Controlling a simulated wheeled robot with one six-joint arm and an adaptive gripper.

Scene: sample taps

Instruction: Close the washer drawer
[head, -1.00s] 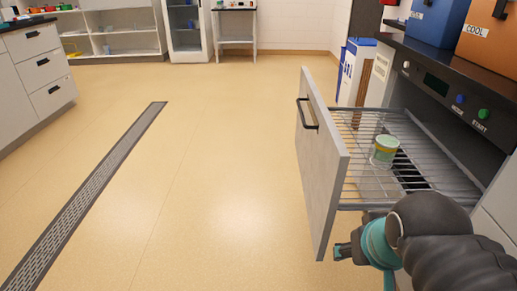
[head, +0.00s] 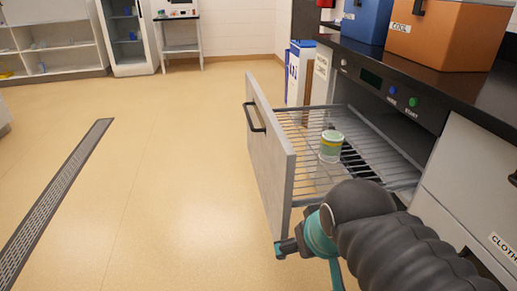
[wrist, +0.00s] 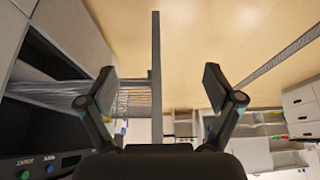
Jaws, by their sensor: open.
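The washer drawer (head: 268,155) is pulled out, with a grey front panel, a black bar handle (head: 254,117) and a wire rack (head: 300,125) inside. A green and white jar (head: 332,147) stands on the rack. My gripper (head: 290,247) is at the lower near end of the front panel. In the wrist view my gripper (wrist: 160,83) is open, its fingers spread apart. The edge of the front panel (wrist: 156,50) shows between the fingers, with a gap on each side. The wrist view looks upside down. My wrist hides part of the drawer's near side.
The washer's control panel (head: 380,85) is above the drawer, under a black counter (head: 440,85) bearing a blue box (head: 364,20) and an orange box (head: 436,38). A white and blue bin (head: 298,72) stands behind the drawer. The floor left of the drawer is clear, with a drain grate (head: 55,190).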

